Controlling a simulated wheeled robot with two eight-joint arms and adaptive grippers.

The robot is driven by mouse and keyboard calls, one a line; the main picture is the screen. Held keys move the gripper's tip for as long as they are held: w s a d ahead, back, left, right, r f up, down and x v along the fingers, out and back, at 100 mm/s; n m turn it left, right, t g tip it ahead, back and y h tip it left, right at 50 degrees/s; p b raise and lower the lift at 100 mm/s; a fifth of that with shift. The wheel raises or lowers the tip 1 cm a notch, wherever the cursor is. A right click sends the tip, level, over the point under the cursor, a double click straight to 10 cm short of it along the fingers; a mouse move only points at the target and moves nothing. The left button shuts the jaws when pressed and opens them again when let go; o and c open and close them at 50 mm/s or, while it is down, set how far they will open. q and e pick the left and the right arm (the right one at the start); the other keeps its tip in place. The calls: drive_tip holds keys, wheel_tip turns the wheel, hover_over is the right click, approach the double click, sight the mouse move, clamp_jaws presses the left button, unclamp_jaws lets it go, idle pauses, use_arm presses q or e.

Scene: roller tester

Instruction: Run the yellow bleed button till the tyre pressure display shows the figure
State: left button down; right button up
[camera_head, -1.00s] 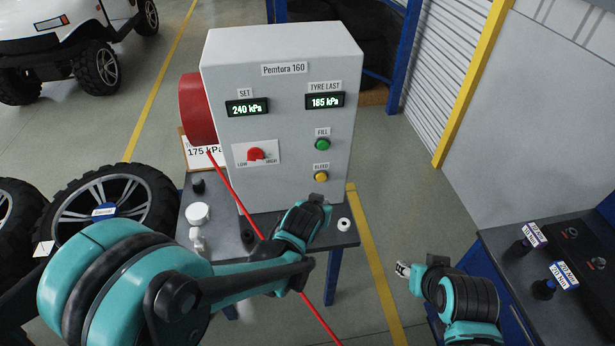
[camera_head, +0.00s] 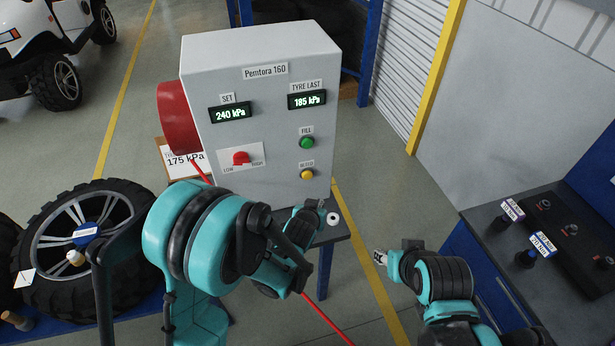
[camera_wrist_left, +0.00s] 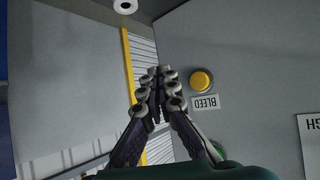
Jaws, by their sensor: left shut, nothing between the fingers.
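The yellow bleed button (camera_head: 306,174) is on the front of the grey Pemtora 160 box (camera_head: 262,110), below the green fill button (camera_head: 307,142). The tyre display (camera_head: 307,100) reads 185 kPa; the set display (camera_head: 230,113) reads 240 kPa. My left gripper (camera_head: 321,205) is below the bleed button in the head view, partly hidden by its own arm. In the left wrist view its fingers (camera_wrist_left: 157,72) are shut and empty, with the yellow button (camera_wrist_left: 202,80) beside the tips; contact does not show. My right gripper (camera_head: 380,257) is apart, lower right; its jaw state is unclear.
A card (camera_head: 185,163) reading 175 kPa stands left of the box, partly hidden. A red hose (camera_head: 325,322) runs behind my left arm. A tyre (camera_head: 75,235) lies at left. A dark bench (camera_head: 480,225) with tools is at right.

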sight(307, 175)
use_arm(q)
drive_tip(key=w+a, duration=0.2)
drive_tip(key=w, duration=0.5)
drive_tip(key=shift+w+a+p, duration=0.25)
drive_tip(key=shift+w+p, duration=0.1)
drive_tip(key=shift+p, duration=0.05)
drive_tip(key=shift+w, duration=0.15)
idle(1.0)
drive_tip(key=shift+w+a, duration=0.1)
drive_tip(key=shift+w, duration=0.15)
drive_tip(key=shift+w+a, duration=0.2)
drive_tip(key=shift+w, duration=0.25)
idle(0.6)
drive_tip(key=shift+b, duration=0.3)
idle(0.5)
drive_tip(key=shift+s+d, duration=0.3)
drive_tip(key=shift+s, duration=0.55)
